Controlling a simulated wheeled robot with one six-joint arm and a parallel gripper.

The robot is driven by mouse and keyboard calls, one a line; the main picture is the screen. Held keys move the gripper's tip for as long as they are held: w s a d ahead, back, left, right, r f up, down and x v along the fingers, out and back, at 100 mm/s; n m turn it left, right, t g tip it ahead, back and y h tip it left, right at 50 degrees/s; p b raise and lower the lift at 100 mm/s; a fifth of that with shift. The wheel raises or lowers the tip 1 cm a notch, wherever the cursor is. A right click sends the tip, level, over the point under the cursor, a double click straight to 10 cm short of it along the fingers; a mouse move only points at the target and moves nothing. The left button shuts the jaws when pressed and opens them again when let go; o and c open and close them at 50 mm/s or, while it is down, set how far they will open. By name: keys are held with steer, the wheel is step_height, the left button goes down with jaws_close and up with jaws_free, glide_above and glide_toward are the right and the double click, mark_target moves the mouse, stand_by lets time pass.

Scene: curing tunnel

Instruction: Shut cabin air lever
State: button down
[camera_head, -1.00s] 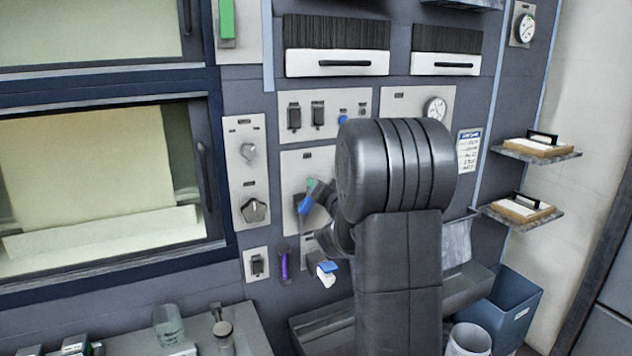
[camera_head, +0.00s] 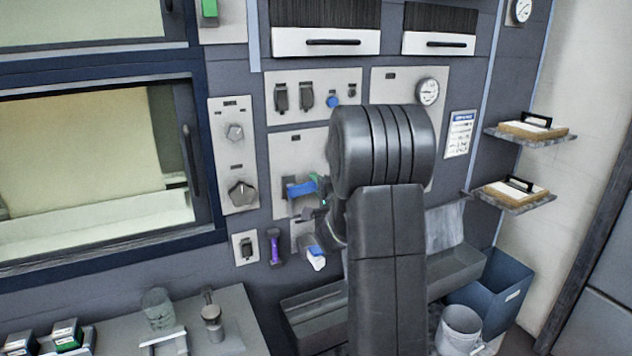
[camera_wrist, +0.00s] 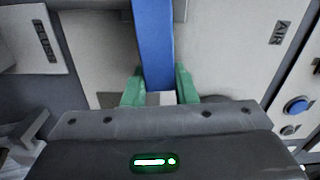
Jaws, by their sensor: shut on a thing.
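The cabin air lever (camera_head: 300,189) is a blue bar on a pale wall panel, left of my arm in the head view. It lies close to level there. In the wrist view the blue lever (camera_wrist: 154,45) runs down from the top edge to between the green fingertips. My gripper (camera_wrist: 160,90) is shut on the lever's end, one fingertip on each side. In the head view my gripper (camera_head: 318,188) is partly hidden by my wrist. A label reading AIR (camera_wrist: 278,33) is on the panel. The lever's pivot is not clearly seen.
Below are a blue-and-white handle (camera_head: 314,257) and a purple handle (camera_head: 274,248). Knobs (camera_head: 242,193) and a large window door (camera_head: 100,170) are left. A trough (camera_head: 455,270), a blue bin (camera_head: 497,290) and shelves (camera_head: 515,198) are right. A counter (camera_head: 235,310) holds a glass beaker (camera_head: 157,308).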

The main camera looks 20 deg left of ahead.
steer(key=shift+f+m, duration=0.4)
steer(key=shift+m, duration=0.2)
steer(key=c, duration=1.2)
jaws_free()
steer(key=shift+o, duration=0.2)
steer(key=shift+d, duration=0.1)
steer(key=b+v, duration=0.3)
steer(key=v, duration=1)
steer(key=shift+s+d, duration=0.2)
steer(key=shift+s, duration=0.1)
